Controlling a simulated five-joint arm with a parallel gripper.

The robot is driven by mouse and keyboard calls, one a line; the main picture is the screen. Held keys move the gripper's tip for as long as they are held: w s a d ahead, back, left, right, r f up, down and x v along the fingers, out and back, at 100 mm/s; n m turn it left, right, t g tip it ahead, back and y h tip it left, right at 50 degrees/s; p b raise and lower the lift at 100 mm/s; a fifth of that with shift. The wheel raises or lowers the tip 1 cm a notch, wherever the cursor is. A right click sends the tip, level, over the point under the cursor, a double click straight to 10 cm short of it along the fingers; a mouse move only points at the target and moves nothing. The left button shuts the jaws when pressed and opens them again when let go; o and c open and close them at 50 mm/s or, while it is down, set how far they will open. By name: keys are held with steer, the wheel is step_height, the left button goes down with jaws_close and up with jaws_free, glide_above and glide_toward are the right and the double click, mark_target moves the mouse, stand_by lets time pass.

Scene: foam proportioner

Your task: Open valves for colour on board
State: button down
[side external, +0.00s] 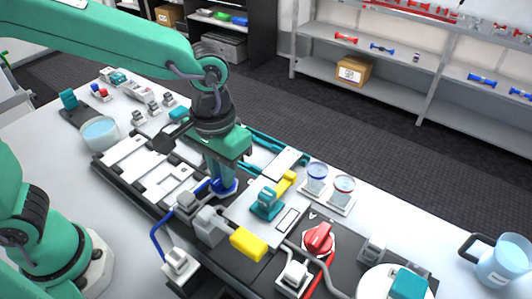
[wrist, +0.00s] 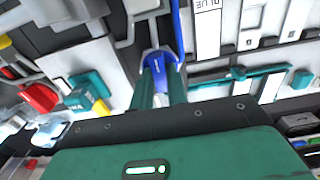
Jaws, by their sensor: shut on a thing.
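My gripper (side external: 222,180) points down at the panel and is shut on the blue valve (side external: 230,192). A yellow handle (side external: 248,243) lies near the front edge, and a yellow lever (side external: 286,183) is behind the teal block. A white strip in the wrist view reads "BLUE" (wrist: 207,22).
A teal block (side external: 267,203) stands right of my gripper. Grey pipes and fittings (side external: 208,223) crowd the front. A jug (side external: 502,260) is at the far right.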

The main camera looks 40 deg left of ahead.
steer(key=shift+m, duration=0.4)
steer(key=m, duration=0.3)
steer(key=shift+m, duration=0.3)
steer(key=m, duration=0.9)
steer(key=shift+m, duration=2.3)
steer(key=c, duration=1.4)
jaws_free()
